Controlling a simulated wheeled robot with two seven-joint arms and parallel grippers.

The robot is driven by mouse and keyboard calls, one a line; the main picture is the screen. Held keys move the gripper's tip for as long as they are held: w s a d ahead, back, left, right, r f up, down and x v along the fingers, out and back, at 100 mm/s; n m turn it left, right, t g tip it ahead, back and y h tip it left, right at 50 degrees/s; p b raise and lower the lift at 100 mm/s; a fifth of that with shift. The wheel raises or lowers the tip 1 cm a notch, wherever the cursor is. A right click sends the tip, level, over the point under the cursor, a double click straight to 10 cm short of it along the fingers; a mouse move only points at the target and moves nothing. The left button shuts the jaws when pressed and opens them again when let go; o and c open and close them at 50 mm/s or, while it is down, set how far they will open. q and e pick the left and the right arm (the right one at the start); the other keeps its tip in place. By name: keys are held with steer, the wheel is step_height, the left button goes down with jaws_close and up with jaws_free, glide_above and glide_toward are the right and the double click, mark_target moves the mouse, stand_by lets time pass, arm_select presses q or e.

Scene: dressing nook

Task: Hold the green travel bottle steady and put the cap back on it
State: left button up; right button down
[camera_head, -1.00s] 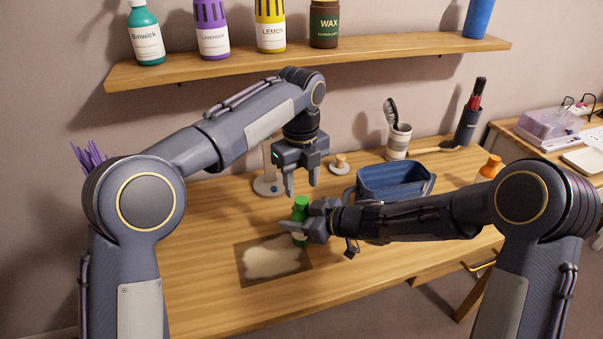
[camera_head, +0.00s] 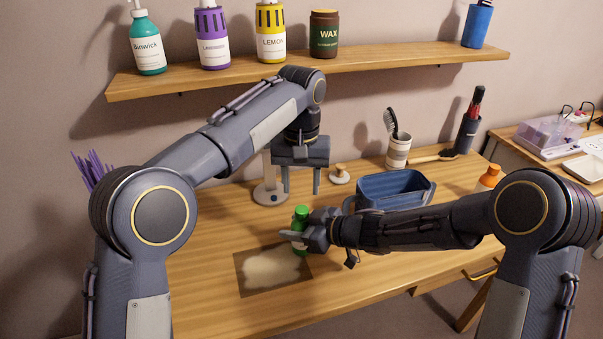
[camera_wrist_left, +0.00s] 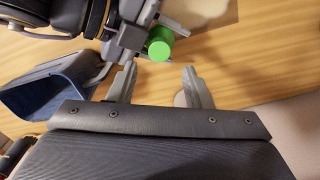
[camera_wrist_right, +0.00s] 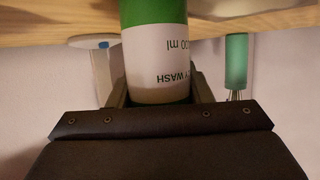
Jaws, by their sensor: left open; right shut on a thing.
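The green travel bottle (camera_head: 302,246) stands upright above the back right of the mat, and its label shows in the right wrist view (camera_wrist_right: 156,50). My right gripper (camera_head: 303,238) is shut around its body from the right. A bright green round cap (camera_head: 301,213) sits on the bottle's top; the left wrist view shows it from above (camera_wrist_left: 160,43). I cannot tell how tightly it is seated. My left gripper (camera_head: 302,190) points down, open and empty, above and slightly behind the cap, not touching it.
A tan mat (camera_head: 252,283) lies in front. A blue bin (camera_head: 395,192) stands close to my right forearm. Behind are a grey-based stand (camera_head: 270,194), a wooden knob on a white disc (camera_head: 340,175) and a brush cup (camera_head: 397,152). The shelf (camera_head: 360,62) hangs above; the table's front left is clear.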

mark_target(302, 209)
arm_select(q)
steer(key=n, duration=0.5)
steer(key=shift+r, duration=0.25)
steer(key=n, duration=0.5)
steer(key=shift+r, duration=0.2)
steer(key=n, duration=0.4)
steer(key=shift+r+n, duration=0.15)
steer(key=shift+n, duration=0.15)
steer(key=n, duration=0.3)
steer(key=shift+r+n, duration=0.15)
steer(key=shift+n, duration=0.15)
steer(key=shift+f, duration=4.05)
